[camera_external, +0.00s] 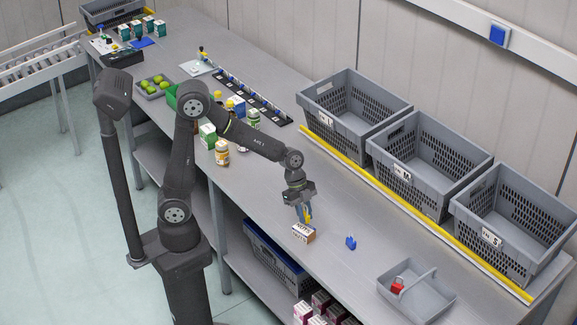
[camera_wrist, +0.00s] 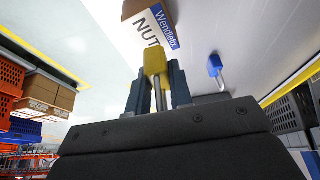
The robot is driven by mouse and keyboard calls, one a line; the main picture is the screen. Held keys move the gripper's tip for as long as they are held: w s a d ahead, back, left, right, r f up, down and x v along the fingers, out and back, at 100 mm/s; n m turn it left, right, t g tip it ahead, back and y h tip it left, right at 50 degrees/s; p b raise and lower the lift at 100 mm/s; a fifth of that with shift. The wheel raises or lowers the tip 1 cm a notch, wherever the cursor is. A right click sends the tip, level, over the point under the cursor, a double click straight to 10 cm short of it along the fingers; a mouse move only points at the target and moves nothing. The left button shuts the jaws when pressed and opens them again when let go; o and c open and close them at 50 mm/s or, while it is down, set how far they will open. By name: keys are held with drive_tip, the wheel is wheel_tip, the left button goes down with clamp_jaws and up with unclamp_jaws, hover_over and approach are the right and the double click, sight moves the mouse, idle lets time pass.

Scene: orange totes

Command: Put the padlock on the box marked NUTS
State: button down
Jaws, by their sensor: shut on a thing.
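My gripper (camera_external: 303,214) points down just above a small box marked NUTS (camera_external: 303,233), near the table's front edge. It is shut on a yellow padlock (camera_wrist: 155,62), whose body and shackle show between the fingers in the wrist view. The padlock also shows as a yellow patch at the fingers in the external view (camera_external: 309,216). The box, brown with a white and blue label (camera_wrist: 152,28), lies beyond the padlock in the wrist view. I cannot tell whether padlock and box touch. A blue padlock (camera_external: 350,242) stands on the table right of the box; it also shows in the wrist view (camera_wrist: 216,66).
A red padlock (camera_external: 397,286) lies in a grey handled tray (camera_external: 425,306) at the right front. Three grey crates (camera_external: 425,185) stand along the back behind a yellow strip (camera_external: 400,205). Jars and cartons (camera_external: 222,153) stand left of my arm. Table around the box is mostly clear.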

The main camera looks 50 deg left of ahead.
drive_tip(key=shift+f, duration=1.5)
drive_tip(key=shift+f, duration=0.1)
drive_tip(key=c, duration=1.3)
unclamp_jaws()
drive_tip(key=v, duration=1.2)
drive_tip(key=shift+d, duration=0.1)
drive_tip(key=x, duration=1.2)
drive_tip(key=shift+s+f, duration=0.1)
drive_tip(key=shift+f, duration=0.05)
drive_tip(key=shift+r, duration=2.15)
